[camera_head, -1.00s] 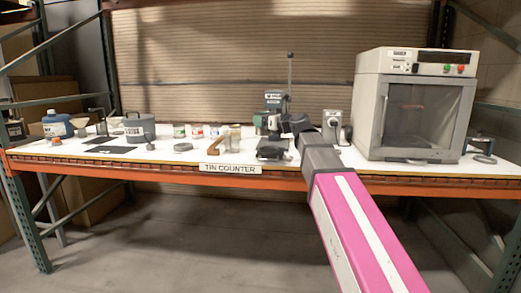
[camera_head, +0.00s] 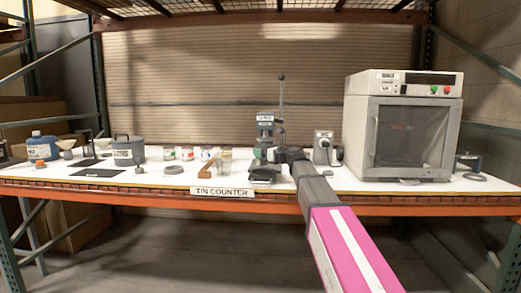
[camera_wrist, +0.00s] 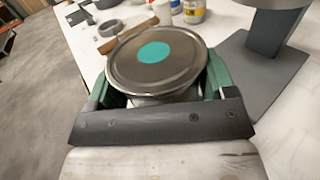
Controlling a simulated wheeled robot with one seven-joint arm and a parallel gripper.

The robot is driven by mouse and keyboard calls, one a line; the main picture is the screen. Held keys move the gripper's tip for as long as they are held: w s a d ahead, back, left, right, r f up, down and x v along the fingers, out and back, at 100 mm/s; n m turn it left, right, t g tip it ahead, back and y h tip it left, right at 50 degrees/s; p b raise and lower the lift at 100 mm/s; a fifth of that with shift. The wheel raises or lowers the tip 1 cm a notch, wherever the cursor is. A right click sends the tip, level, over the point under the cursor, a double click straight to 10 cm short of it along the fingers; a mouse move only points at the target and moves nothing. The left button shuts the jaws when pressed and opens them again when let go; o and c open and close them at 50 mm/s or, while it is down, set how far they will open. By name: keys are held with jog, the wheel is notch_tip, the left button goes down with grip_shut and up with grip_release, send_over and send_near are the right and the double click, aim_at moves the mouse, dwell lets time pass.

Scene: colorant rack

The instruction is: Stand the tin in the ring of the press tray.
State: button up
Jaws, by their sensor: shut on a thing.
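In the wrist view my gripper (camera_wrist: 155,90) is shut on a round tin (camera_wrist: 185,58), with its green fingers on either side. The tin's silver lid, marked with a teal dot, faces the camera and looks slightly tilted in the picture. In the head view my gripper (camera_head: 283,153) is in front of the lever press (camera_head: 281,110); the tin cannot be made out clearly there. A dark, low tray-like piece (camera_head: 265,173) sits at the press's front. In the wrist view a dark grey base with a column (camera_wrist: 262,72) stands right of the tin. I cannot make out the ring.
A wooden block (camera_wrist: 128,34), a grey ring-shaped piece (camera_wrist: 110,28) and jars (camera_wrist: 193,10) lie beyond the tin. In the head view a large cabinet (camera_head: 405,125) stands right and a grey pot (camera_head: 127,151) left. The white counter's front strip is mostly clear.

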jog(key=shift+w+d+f, duration=0.1)
jog(key=shift+w+f, duration=0.1)
jog(key=shift+w, duration=0.05)
jog(key=shift+f, duration=1.95)
jog(key=o, duration=1)
jog(key=shift+f, duration=0.1)
jog(key=v, duration=1.2)
